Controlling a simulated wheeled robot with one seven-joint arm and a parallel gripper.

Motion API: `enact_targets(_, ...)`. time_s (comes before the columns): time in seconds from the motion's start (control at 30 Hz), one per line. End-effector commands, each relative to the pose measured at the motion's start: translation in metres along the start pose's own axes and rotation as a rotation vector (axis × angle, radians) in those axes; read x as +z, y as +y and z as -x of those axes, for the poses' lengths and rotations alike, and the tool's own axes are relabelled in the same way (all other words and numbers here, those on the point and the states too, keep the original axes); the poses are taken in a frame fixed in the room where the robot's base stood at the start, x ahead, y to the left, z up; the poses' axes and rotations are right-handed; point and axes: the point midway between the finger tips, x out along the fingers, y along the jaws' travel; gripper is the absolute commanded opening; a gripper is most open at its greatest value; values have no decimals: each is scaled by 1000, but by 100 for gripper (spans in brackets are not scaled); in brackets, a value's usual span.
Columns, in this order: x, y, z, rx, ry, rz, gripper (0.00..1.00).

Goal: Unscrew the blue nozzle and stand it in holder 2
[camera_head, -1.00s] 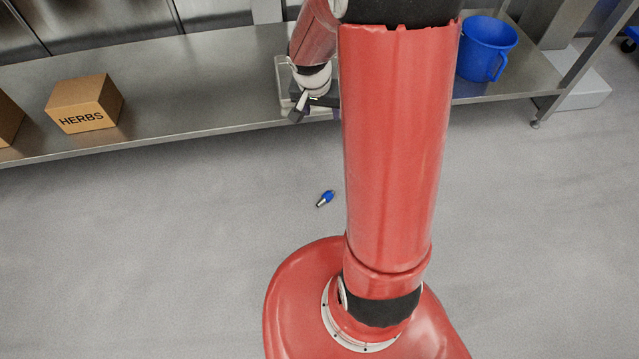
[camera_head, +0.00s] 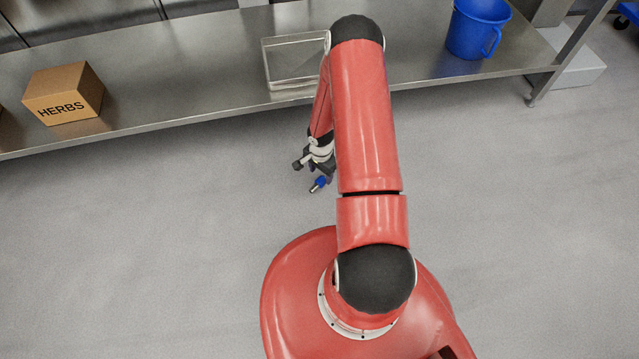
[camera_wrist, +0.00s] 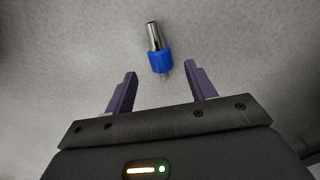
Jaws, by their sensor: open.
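The blue nozzle (camera_head: 319,183), a blue collar with a metal tip, lies loose on the grey floor in front of the steel bench. In the wrist view the nozzle (camera_wrist: 159,55) lies just beyond the fingertips, its blue collar nearest and its metal tip pointing away. My gripper (camera_wrist: 160,75) is open and empty, with the nozzle roughly in line with the gap between its fingers. In the head view my gripper (camera_head: 314,172) hangs low, close to the nozzle. I see no holder 2 in these views.
A steel bench (camera_head: 200,85) runs along the back. On it are a clear tray (camera_head: 266,72), partly behind my arm, a cardboard HERBS box (camera_head: 65,92) at left and a blue bucket (camera_head: 477,28) at right. The floor around the nozzle is clear.

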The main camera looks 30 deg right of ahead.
Motion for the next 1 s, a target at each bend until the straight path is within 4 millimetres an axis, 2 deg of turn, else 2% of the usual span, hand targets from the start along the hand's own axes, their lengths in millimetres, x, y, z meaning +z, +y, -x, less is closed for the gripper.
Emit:
enact_targets(0.13, 4, 0, -25, 3, -2, 1, 55)
enact_targets(0.3, 3, 0, -44, 2, 0, 0, 55)
enact_targets(0.6, 3, -1, -47, 1, 1, 1, 54)
enact_targets(1.0, 3, -1, -46, 1, 1, 1, 3)
